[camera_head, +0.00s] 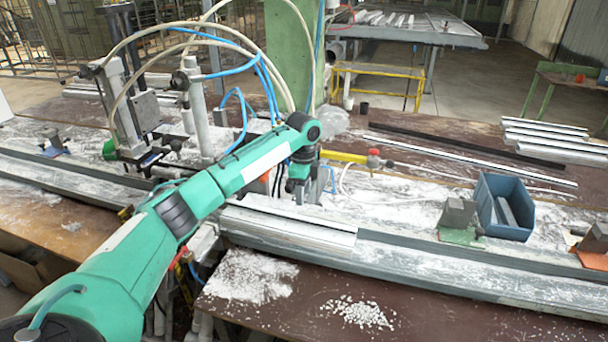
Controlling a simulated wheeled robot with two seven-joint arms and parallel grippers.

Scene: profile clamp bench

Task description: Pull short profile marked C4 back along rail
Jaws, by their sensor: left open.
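A short silvery profile (290,231) lies along the long grey rail (450,268) in the middle of the bench. Its right end stops partway along the rail; its left part passes behind my left arm. I cannot read a C4 mark on it. My left gripper (297,190) points down just behind the profile's left part, beyond my forearm. It is open, though its fingertips are small and partly hidden. I cannot tell whether it touches the profile. My right gripper is not in view.
A clamp machine (135,105) with blue and pale hoses stands at left behind the rail. A blue bin (505,208) and metal blocks (458,215) on plates stand behind the rail at right. White chips (358,312) lie on the front board. The rail right of the profile is clear.

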